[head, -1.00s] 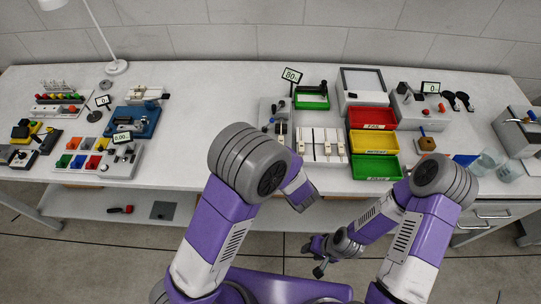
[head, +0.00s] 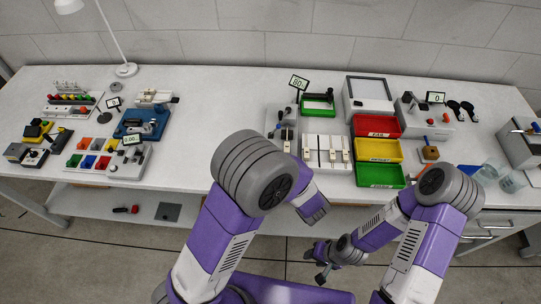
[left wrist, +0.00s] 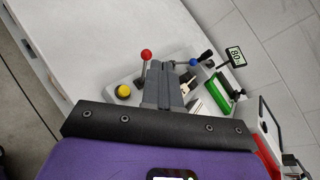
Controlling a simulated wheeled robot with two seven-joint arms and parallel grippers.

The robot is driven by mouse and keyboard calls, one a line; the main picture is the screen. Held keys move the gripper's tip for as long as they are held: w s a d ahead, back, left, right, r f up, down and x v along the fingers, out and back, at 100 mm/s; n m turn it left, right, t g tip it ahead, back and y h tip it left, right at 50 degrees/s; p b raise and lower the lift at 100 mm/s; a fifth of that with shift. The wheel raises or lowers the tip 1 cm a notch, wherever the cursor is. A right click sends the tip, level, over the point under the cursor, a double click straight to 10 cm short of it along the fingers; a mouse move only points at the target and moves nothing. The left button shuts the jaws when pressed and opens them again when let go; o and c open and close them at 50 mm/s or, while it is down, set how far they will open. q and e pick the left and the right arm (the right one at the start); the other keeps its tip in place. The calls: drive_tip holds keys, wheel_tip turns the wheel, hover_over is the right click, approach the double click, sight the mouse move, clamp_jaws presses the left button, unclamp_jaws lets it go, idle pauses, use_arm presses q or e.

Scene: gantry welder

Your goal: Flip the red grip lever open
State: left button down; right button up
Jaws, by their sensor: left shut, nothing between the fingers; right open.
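I cannot tell for sure that this is the red grip lever. My left gripper (left wrist: 165,82) is shut and empty; in that view its fingers overlap the box, with the red knob just left of their tips. In the head view the control box (head: 276,122) is partly hidden behind my left arm, and the left fingers are not clear. My right gripper (head: 322,265) is open and empty, low in front of the table.
Red (head: 376,126), yellow (head: 380,149) and green (head: 381,175) bins stand right of a white slotted block (head: 325,150). Several fixtures fill the table's left part. Bare tabletop (head: 200,110) lies between them and the control box. A lamp (head: 126,69) stands at the back.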

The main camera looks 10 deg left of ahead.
use_arm(q)
drive_tip(key=a+r+v, duration=0.1)
drive_tip(key=v, duration=0.9)
drive_tip(key=shift+r+p, duration=0.15)
drive_tip(key=shift+p, duration=0.15)
drive_tip(key=shift+s, duration=0.1)
drive_tip(key=s+a+f+n+g+h, duration=0.1)
drive_tip(key=s+a+f+n+g, duration=0.15)
drive_tip(key=f+g, duration=0.2)
drive_tip(key=s+a+f+n+g, duration=0.1)
drive_tip(key=s+a+f+g, duration=0.25)
drive_tip(key=f, duration=0.25)
drive_tip(key=s+a+f+n+g+h, duration=0.1)
drive_tip(key=s+a+f+n+g, duration=0.15)
drive_tip(key=f, duration=0.35)
drive_tip(key=s+d+f+n+g+h, duration=0.5)
drive_tip(key=s+f+n+h, duration=0.3)
drive_tip(key=n+h, duration=0.15)
drive_tip(key=w+a+f+n+t+h, duration=0.1)
drive_tip(key=w+a+f+n+t, duration=0.2)
drive_tip(key=n, duration=0.7)
drive_tip(key=shift+w+f+t, duration=0.65)
drive_tip(key=shift+w+t, duration=0.2)
